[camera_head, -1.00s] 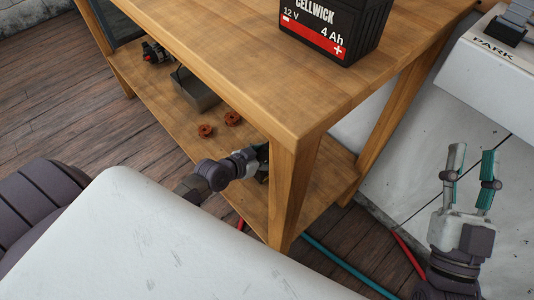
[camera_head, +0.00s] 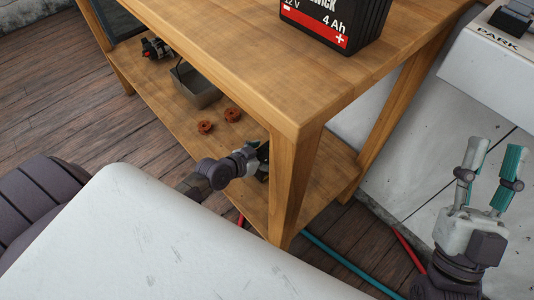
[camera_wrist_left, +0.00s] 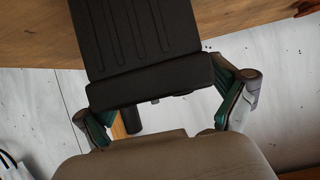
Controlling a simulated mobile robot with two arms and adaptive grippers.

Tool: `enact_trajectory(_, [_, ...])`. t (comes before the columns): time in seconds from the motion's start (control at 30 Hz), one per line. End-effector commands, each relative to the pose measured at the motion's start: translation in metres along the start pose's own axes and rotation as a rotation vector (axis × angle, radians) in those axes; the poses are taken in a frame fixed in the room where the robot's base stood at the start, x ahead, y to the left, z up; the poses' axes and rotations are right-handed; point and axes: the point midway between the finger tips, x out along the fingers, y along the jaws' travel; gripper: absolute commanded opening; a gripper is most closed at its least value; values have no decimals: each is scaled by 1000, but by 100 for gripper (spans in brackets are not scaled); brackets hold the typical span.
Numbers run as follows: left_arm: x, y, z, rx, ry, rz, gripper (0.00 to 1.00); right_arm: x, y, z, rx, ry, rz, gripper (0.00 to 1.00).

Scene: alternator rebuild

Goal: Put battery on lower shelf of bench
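A black battery (camera_head: 335,22) with a red and white label reading 12 V, 4 Ah stands on the bench top, cut off by the frame's top edge. The wooden bench's lower shelf (camera_head: 165,115) shows below. My left gripper (camera_head: 262,158) is low at the shelf, partly hidden behind the front bench leg. In the left wrist view its fingers are closed against both sides of a black ribbed block (camera_wrist_left: 140,85), which may be a battery; its far end is cut off. My right gripper (camera_head: 495,158) is open and empty, fingers pointing up, right of the bench.
On the lower shelf lie two copper-brown round parts (camera_head: 205,127), a grey metal bin (camera_head: 196,88) and a small dark part (camera_head: 155,48). The front leg (camera_head: 290,185) stands beside my left gripper. A white PARK-marked surface (camera_head: 485,75) is at right; red and teal hoses (camera_head: 345,263) lie on the floor.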

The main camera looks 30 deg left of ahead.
Motion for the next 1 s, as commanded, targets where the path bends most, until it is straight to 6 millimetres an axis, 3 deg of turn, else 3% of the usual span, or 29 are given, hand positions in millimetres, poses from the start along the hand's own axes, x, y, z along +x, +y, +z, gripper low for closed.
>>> enact_trajectory(0.37, [-1,0,-2,0,0,0,98,1,0,3,0,-20,0,40])
enact_trajectory(0.67, [-41,0,-2,2,-4,1,98,-7,7,54,-13,-346,14,40])
enact_trajectory(1.0, [-96,1,-3,2,-3,3,98,-51,19,112,-28,-789,39,40])
